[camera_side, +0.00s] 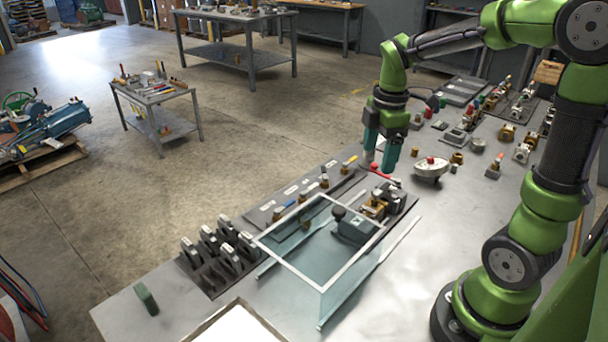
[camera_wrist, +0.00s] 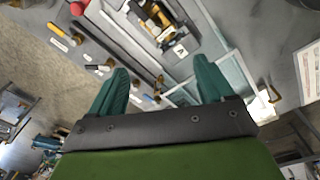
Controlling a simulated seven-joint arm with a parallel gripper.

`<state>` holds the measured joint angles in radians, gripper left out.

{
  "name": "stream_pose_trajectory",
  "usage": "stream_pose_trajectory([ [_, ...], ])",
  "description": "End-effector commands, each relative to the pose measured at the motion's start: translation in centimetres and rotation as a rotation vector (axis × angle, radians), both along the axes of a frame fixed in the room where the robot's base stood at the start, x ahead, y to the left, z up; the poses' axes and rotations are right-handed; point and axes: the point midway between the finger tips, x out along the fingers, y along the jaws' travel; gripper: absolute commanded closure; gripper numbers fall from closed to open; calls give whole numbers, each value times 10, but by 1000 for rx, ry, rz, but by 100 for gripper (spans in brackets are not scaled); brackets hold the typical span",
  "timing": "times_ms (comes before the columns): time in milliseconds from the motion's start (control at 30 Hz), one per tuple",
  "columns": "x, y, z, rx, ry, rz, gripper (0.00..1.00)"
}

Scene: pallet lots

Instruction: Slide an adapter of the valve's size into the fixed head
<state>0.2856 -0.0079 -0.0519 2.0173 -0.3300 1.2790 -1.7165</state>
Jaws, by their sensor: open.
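My gripper (camera_side: 379,160) hangs with its fingers pointing down above the far end of the guarded fixture, open and with nothing seen between the fingers. In the wrist view its two teal fingers (camera_wrist: 160,85) are spread apart. A brass valve-like body (camera_side: 375,206) sits at the fixture's far end, below and apart from the gripper; brass parts also show in the wrist view (camera_wrist: 152,22). A grey-teal block (camera_side: 356,230) with a black knob stands beside it. I cannot tell which part is the fixed head. Several brass adapters with coloured handles (camera_side: 302,197) stand on a dark labelled board (camera_side: 262,213).
A clear guard with a white frame (camera_side: 291,267) surrounds the near part of the fixture. A rack of grey clamp-like parts (camera_side: 212,250) stands at left, with a green block (camera_side: 146,299) near the table edge. A white dish-like part (camera_side: 430,170) and several small fittings lie to the right.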

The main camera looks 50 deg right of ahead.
Motion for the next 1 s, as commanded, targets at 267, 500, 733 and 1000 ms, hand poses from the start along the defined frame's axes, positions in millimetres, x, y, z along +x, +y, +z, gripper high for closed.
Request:
stream_pose_trajectory([
  [267,2,-8,7,-24,43,436,19],
  [500,0,-7,7,-20,49,559,19],
  [733,0,-7,7,-21,48,561,19],
  [1000,-1,-7,-8,-19,51,559,19],
])
